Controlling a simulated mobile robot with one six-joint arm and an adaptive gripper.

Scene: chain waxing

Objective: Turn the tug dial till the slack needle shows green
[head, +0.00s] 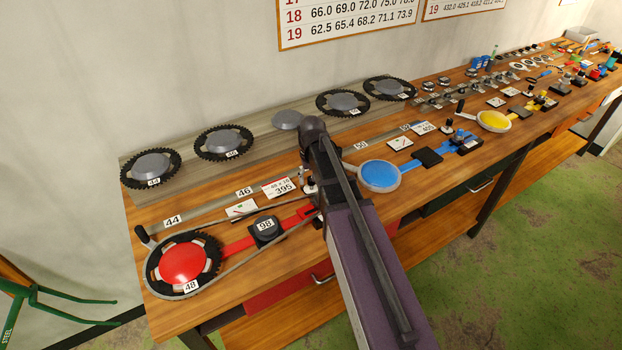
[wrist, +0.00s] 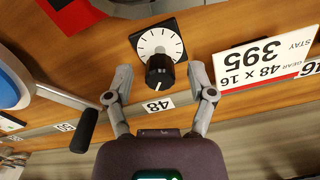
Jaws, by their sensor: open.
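In the wrist view a dial (wrist: 145,43) has a white, ticked face on a black square plate and an upright black knob (wrist: 159,72) with a pale line mark. I take it to be the tug dial. My gripper (wrist: 161,74) is open, with one finger on each side of the knob and gaps showing between them. In the head view my arm hides most of the dial and the gripper. A small white card (head: 241,209) with a green mark lies left of my arm and may be the slack gauge; its needle is too small to read.
A red-centred chainring (head: 183,262) with a chain around it and a black box marked 98 (head: 265,229) stand left of my arm. A card reading 395 (wrist: 268,60) stands close beside the dial. A blue disc (head: 380,176) lies to the right. Sprockets line the back.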

